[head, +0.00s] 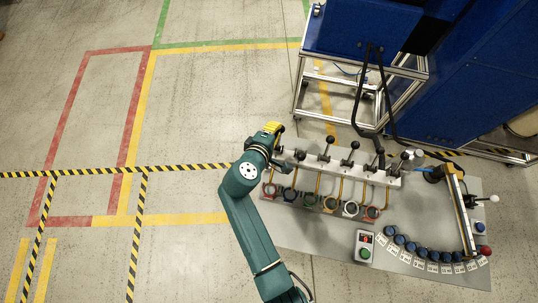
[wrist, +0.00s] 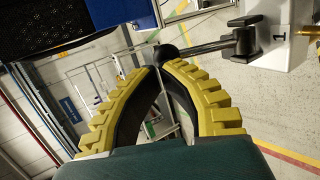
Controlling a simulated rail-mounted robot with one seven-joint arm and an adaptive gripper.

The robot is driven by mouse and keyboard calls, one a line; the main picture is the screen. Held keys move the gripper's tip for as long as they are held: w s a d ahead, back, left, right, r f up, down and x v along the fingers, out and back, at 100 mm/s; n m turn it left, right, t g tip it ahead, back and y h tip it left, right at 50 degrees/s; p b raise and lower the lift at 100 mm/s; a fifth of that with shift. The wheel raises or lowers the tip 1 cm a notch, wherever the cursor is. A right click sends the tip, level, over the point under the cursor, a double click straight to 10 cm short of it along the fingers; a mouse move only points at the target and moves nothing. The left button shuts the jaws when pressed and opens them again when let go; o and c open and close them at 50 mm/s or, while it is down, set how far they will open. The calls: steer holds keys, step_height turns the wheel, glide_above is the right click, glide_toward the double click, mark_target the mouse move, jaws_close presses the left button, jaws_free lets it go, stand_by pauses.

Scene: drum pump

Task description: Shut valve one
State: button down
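Valve one shows in the wrist view as a dark lever (wrist: 205,47) with a black ball knob (wrist: 166,54), reaching out from a white block (wrist: 290,15) marked "1". In the head view, my gripper (head: 272,128) is at the left end of the white valve manifold (head: 393,181) and hides much of the first lever. In the wrist view, my gripper's yellow ribbed fingers (wrist: 161,66) bow outward and their tips are close together at the knob. I cannot tell if the tips touch or hold the knob.
Several other black-knobbed levers (head: 325,156) stand along the manifold to the right. Coloured rings (head: 290,194) lie in front of it. A button box (head: 365,246) and an arc of blue knobs (head: 422,251) are on the grey table (head: 310,237). A blue machine (head: 455,95) stands behind.

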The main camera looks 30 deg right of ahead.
steer(key=r+p+v, duration=0.1)
steer(key=p+v, duration=0.1)
steer(key=v, duration=1.2)
steer(key=shift+w+d, duration=0.25)
